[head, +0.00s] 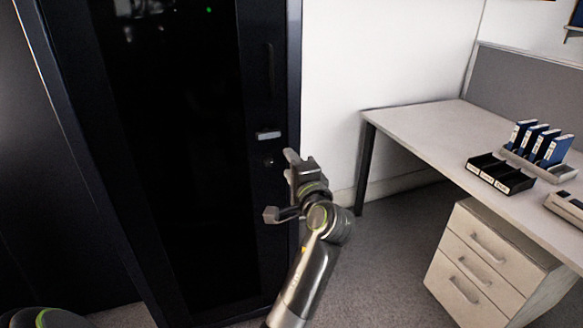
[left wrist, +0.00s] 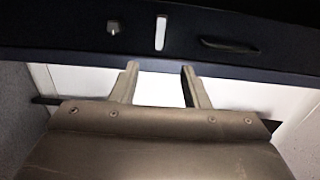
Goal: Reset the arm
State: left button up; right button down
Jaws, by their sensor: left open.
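My left gripper (head: 281,186) is open and empty in the middle of the head view, in front of the edge of a tall black cabinet (head: 180,180). Its arm comes up from the bottom of the picture. In the left wrist view my left gripper (left wrist: 159,70) shows two parted fingers with nothing between them. The dark cabinet frame (left wrist: 280,62) runs across beyond the fingertips. I cannot tell how large the gap to it is. My right gripper is not in view.
The cabinet front carries a dark handle (head: 270,68), a light latch plate (head: 268,135) and a small knob (head: 268,161). At right, a desk (head: 425,125) holds blue binders (head: 538,142) and a black tray (head: 500,174). Drawers (head: 480,265) stand below. Carpet (head: 395,250) between is clear.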

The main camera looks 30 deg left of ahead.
pick_arm(q)
notch_tip(320, 180, down, 22)
jog(key=w+d+m+h+p, duration=0.2)
jog(key=m+h+p, duration=0.1)
jog(key=h, duration=0.3)
jog(key=s+f+n+g+h, duration=0.1)
jog(key=s+f, duration=0.2)
jog(key=f, duration=0.3)
jog(key=s+f+g+h+p, duration=0.1)
jog(key=s+f, duration=0.1)
jog(key=f, duration=0.4)
jog(key=s+f+n+g+h, duration=0.1)
jog(key=s+f, duration=0.2)
jog(key=f, duration=0.3)
jog(key=s+f+n+g+h+p, duration=0.2)
jog(key=s+f+n+g+h, duration=0.15)
jog(key=s+f, duration=1.35)
jog(key=s+a+f+n+g+p, duration=0.1)
jog(key=s+f+n+g, duration=0.1)
jog(key=s, duration=1.2)
jog(key=s+a+f+n+g+p, duration=0.1)
jog(key=s+n, duration=0.3)
jog(key=s, duration=1)
jog(key=shift+f+g, duration=0.45)
jog(key=shift+f, duration=0.4)
